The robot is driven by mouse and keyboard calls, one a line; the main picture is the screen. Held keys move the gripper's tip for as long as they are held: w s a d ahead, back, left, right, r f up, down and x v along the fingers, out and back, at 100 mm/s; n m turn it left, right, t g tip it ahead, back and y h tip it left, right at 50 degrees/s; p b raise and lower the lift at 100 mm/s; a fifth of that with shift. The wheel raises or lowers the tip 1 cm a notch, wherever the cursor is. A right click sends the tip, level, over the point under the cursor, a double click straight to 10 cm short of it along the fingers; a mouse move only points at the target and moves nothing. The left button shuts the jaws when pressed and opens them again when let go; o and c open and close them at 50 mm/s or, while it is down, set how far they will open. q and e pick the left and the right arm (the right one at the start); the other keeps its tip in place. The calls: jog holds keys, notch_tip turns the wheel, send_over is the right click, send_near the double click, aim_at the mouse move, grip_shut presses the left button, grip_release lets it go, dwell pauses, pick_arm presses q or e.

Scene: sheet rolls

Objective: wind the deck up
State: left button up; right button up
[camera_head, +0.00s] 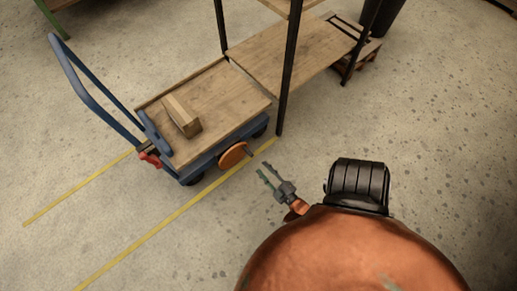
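The deck (222,93) is a flat wooden top on a blue wheeled cart at the left of centre. A round orange wheel (232,155) sits on a short shaft on the cart's near side. My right gripper (263,172) is a little right of and below the orange wheel in the picture, apart from it. Its two thin fingers are spread, with nothing between them. My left gripper is not in view.
A wooden block (182,115) lies on the deck. The cart has a blue push handle (84,84) and a red part (150,159) at its left. A wooden shelf rack (285,58) with dark posts stands close behind the deck. Yellow lines (165,222) mark the open concrete floor.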

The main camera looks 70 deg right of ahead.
jog(key=shift+s+a, duration=0.2)
jog(key=shift+d, duration=0.1)
jog(key=shift+c, duration=0.6)
